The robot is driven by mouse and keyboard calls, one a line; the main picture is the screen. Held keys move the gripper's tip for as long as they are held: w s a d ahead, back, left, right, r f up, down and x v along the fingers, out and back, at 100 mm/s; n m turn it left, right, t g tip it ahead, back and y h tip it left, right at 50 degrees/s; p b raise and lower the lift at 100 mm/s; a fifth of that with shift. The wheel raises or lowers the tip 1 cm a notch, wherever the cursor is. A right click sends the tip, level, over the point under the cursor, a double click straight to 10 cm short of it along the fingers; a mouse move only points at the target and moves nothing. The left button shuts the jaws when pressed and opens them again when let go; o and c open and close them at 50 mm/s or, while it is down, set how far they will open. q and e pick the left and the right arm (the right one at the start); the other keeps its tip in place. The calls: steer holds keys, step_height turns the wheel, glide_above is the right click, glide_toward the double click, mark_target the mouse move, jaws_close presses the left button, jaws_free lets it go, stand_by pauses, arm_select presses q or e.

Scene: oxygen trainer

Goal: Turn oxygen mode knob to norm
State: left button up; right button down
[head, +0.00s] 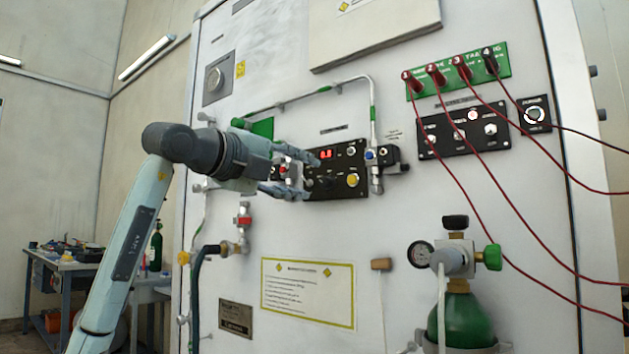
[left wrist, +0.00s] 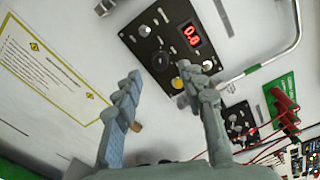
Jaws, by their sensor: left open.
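A black control panel (head: 341,190) with a red digital display (head: 326,154) is on the white wall-like cabinet. In the left wrist view the panel (left wrist: 148,47) shows a black knob (left wrist: 160,62), a yellow round control (left wrist: 178,83) and smaller controls. The labels are too small to read, so I cannot tell which is the oxygen mode knob or its setting. My left gripper (head: 312,177) is open and empty, in front of the panel's left part. In the left wrist view its fingers (left wrist: 160,88) stand apart, with the black knob between and beyond them. My right gripper is not in view.
A silver pipe (head: 372,105) and valve fittings (head: 376,156) flank the panel. Red cables (head: 447,160) hang from a green strip (head: 458,73) at right. A green cylinder (head: 464,318) with a gauge stands below right. A cluttered workbench (head: 60,262) is at far left.

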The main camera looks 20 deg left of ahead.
arm_select(q)
steer(key=v, duration=0.7)
steer(key=shift+s+f, duration=0.1)
steer(key=shift+s, duration=0.05)
